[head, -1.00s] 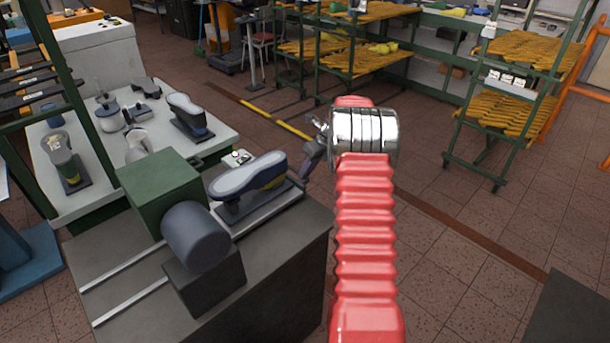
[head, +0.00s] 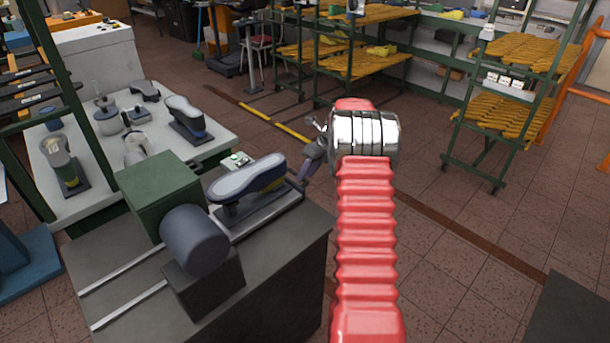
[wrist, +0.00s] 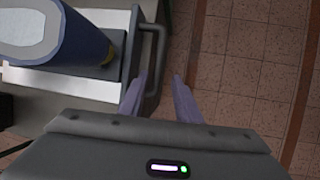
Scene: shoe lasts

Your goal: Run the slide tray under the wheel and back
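The slide tray (head: 280,207) sits on the grey bench, at the far end of two pale rails, and carries a shoe last with a pale top (head: 250,178). The wheel, a dark grey cylinder (head: 195,238), stands nearer me beside a green housing (head: 160,190). In the wrist view the tray (wrist: 112,17) has a grey U-shaped handle (wrist: 161,50) on its right end. My gripper (wrist: 160,79) is open, its two purple fingers on either side of the handle bar with gaps showing. In the head view my gripper (head: 312,150) is partly hidden by my red arm.
A pale table (head: 75,190) with more lasts and tools stands behind the bench at left. A small box with a green light (head: 236,160) is by the tray's far side. Shelf racks (head: 500,110) stand at the back right.

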